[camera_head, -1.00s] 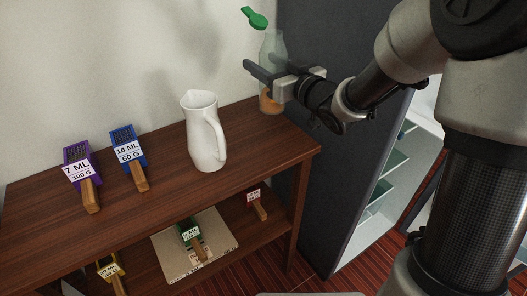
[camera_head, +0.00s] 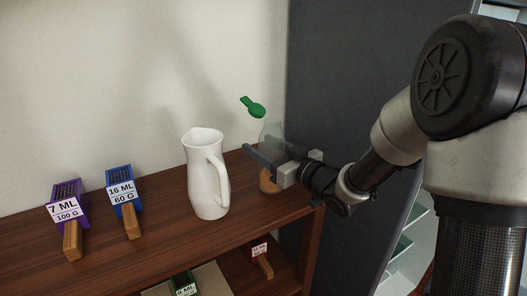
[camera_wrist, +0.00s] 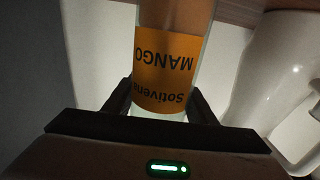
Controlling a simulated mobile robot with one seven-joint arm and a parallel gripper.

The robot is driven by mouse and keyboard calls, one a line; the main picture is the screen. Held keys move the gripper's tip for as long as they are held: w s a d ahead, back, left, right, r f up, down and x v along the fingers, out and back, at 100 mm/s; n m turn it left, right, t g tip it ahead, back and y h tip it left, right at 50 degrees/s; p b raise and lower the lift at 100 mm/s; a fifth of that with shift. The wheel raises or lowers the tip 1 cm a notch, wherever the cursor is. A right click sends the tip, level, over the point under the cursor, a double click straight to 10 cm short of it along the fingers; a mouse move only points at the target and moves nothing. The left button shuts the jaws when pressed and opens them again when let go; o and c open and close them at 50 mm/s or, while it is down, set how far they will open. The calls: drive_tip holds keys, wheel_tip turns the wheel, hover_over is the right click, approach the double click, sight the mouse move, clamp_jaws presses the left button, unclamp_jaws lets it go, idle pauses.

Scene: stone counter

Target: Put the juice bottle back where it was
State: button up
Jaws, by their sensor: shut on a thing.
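The juice bottle (camera_head: 270,182) is clear, with orange juice low in it and an open green cap (camera_head: 253,107) at its top. It stands upright at the right end of the wooden shelf top, right of the white pitcher. My gripper (camera_head: 262,158) is shut around the bottle's body from the right. In the wrist view the bottle's orange "MANGO" label (camera_wrist: 165,70) shows between my gripper's fingers (camera_wrist: 160,108). I cannot tell whether the bottle's base touches the wood.
The white pitcher (camera_head: 206,178) stands just left of the bottle. A dark cabinet side (camera_head: 350,110) rises at the right.

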drive_tip(key=shift+f, duration=0.1)
drive_tip(key=shift+f, duration=0.15)
drive_tip(key=o, duration=1.4)
drive_tip(key=shift+d+r, duration=0.1)
drive_tip(key=shift+r, duration=0.15)
drive_tip(key=p+v, duration=0.1)
drive_tip(key=v, duration=1.1)
